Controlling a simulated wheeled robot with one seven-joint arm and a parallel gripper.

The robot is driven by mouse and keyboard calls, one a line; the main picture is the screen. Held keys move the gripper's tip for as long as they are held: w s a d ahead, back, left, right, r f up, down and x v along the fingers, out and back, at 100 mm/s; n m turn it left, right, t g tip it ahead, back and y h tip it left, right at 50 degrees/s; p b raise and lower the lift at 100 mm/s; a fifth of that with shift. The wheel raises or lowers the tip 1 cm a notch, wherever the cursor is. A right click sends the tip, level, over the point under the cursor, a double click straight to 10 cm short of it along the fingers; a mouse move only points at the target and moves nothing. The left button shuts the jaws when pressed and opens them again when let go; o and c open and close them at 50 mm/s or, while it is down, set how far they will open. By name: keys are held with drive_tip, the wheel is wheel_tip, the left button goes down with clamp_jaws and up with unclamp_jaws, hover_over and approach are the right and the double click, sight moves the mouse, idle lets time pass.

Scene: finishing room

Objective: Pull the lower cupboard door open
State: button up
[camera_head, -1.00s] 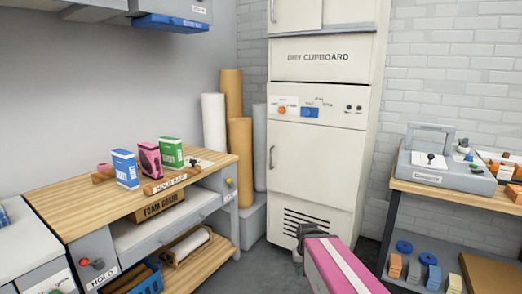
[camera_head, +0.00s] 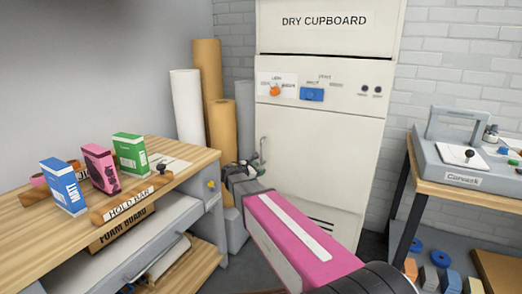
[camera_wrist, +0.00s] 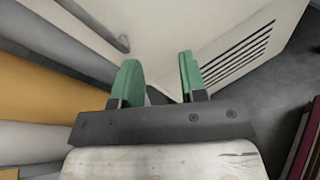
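The dry cupboard's lower door (camera_head: 312,150) is a flat cream panel and looks shut. Its upright grey bar handle (camera_head: 263,148) is on the door's left edge. My gripper (camera_head: 256,162), at the end of my pink arm, is close to the handle and overlaps its lower part in the head view. In the wrist view, the green fingers of my gripper (camera_wrist: 160,68) are apart with nothing between them. There the grey handle bar (camera_wrist: 95,24) runs at upper left, outside the fingers. The door (camera_wrist: 165,30) fills the background beyond them. I cannot tell if anything touches.
A wooden workbench (camera_head: 190,165) with small boxes stands at left. Upright rolls (camera_head: 208,85) stand between it and the cupboard, close to my gripper. A second bench (camera_head: 470,190) with a grey machine (camera_head: 460,150) is at right. Floor shows between cupboard and right bench.

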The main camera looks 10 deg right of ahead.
drive_tip(key=w+a+r+n+t+h, duration=0.1)
drive_tip(key=w+a+r+n+t, duration=0.2)
drive_tip(key=w+a+r+n, duration=0.15)
hover_over(261, 162)
drive_tip(key=shift+w+d+r, duration=0.1)
drive_tip(key=shift+w+r, duration=0.2)
drive_tip(key=shift+r, duration=0.15)
clamp_jaws()
